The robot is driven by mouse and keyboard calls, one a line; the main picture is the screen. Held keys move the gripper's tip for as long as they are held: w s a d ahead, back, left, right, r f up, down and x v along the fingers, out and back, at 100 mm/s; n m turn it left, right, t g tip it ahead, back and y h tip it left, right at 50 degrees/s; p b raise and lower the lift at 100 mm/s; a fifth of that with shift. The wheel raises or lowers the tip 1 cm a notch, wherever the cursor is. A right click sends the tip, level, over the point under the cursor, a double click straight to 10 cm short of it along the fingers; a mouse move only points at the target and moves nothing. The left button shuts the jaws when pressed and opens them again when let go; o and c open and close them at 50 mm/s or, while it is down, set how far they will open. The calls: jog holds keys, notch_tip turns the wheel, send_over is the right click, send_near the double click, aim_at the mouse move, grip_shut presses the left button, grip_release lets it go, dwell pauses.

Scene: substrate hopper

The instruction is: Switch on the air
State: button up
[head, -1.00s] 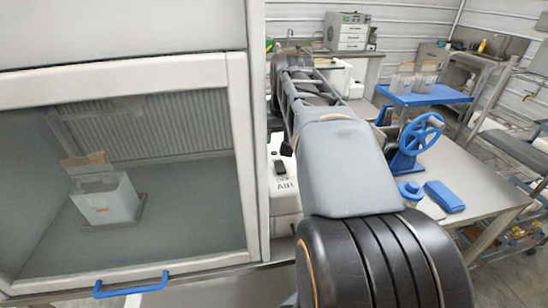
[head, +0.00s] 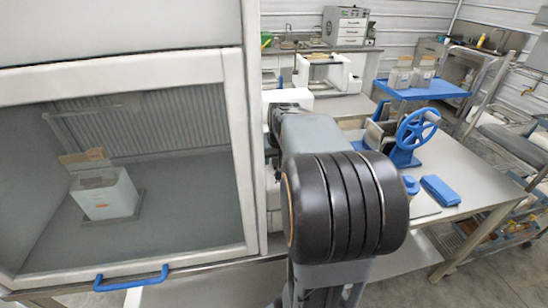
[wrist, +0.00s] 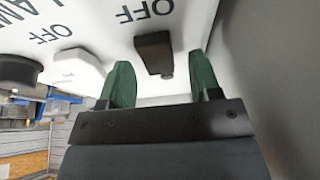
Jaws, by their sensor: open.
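In the wrist view a black rocker switch (wrist: 153,52) sits on a white panel (wrist: 110,25), below an upside-down OFF mark. No AIR label is readable there now. In that view my gripper (wrist: 163,82) is open, its two green fingers standing on either side of the switch's near end. The space between them is empty, and I cannot tell whether either finger touches the panel. In the head view my own arm hides the gripper and the switch.
A white switch (wrist: 76,68) and a black knob (wrist: 18,70) are beside it on the panel. A glass-fronted cabinet with a blue handle (head: 130,278) stands left. A bench (head: 470,180) on the right holds a blue handwheel (head: 417,130) and a blue block (head: 441,190).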

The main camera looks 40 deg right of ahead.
jog(key=shift+f, duration=0.1)
jog(key=shift+c, duration=0.2)
jog(key=c, duration=0.9)
jog(key=r+g+p, duration=0.1)
jog(key=p, duration=0.2)
jog(key=shift+w+y+p, duration=0.2)
jog(key=shift+y+p, duration=0.1)
jog(key=shift+y, duration=0.1)
jog(key=g+p, duration=0.1)
jog(key=p, duration=0.2)
jog(key=shift+w+d+f+g+y, duration=0.1)
jog(key=shift+w+d+g+y, duration=0.1)
jog(key=shift+g+y, duration=0.15)
jog(key=shift+w+f+g+y+p, duration=0.15)
jog(key=shift+f+g+y+p, duration=0.2)
jog(key=shift+g+p, duration=0.4)
jog(key=o, duration=0.8)
jog(key=shift+c, duration=0.2)
jog(key=shift+o, duration=0.9)
jog(key=shift+f, duration=0.1)
